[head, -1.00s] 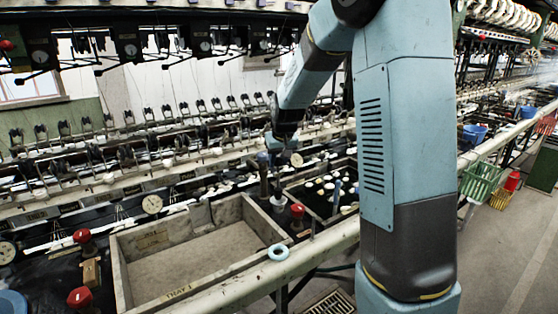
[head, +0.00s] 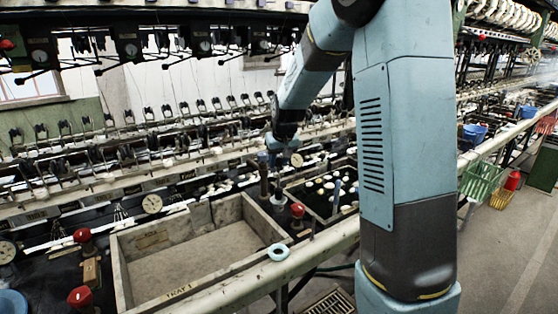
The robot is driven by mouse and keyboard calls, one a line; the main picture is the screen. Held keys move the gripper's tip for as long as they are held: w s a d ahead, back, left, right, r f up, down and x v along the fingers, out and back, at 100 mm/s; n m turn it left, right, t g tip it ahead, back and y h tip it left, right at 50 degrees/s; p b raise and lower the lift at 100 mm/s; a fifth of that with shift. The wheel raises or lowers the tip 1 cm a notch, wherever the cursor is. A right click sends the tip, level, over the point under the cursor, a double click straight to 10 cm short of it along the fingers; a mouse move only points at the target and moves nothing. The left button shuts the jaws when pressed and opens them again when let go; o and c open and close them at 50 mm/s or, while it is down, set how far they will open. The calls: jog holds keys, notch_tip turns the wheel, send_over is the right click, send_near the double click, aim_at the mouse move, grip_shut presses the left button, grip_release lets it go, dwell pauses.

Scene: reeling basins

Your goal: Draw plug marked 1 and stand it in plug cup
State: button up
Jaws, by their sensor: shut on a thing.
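My gripper (head: 277,162) is small in the head view, above the back right corner of the stone basin (head: 130,279). It points down and is shut on a slim upright piece, apparently the plug (head: 278,188); its number is too small to read. Whether the plug's lower end is clear of the fitting below it cannot be told. A dark brown upright cylinder (head: 264,179) stands just left of my gripper. I cannot tell for sure which thing is the plug cup.
Red knobs stand right of the basin (head: 297,210) and left of it (head: 82,236). A pale blue ring (head: 278,252) lies on the front rail. A dark basin with several pale round pieces (head: 325,190) is at the right, partly behind my arm. Machine parts crowd the back.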

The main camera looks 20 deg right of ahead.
aim_at(279, 167)
jog(key=shift+f, duration=2.1)
dwell(1.2)
jog(key=o, duration=1)
jog(key=shift+r, duration=0.1)
jog(key=v, duration=1.3)
jog(key=shift+s+r, duration=0.1)
jog(key=shift+r, duration=0.1)
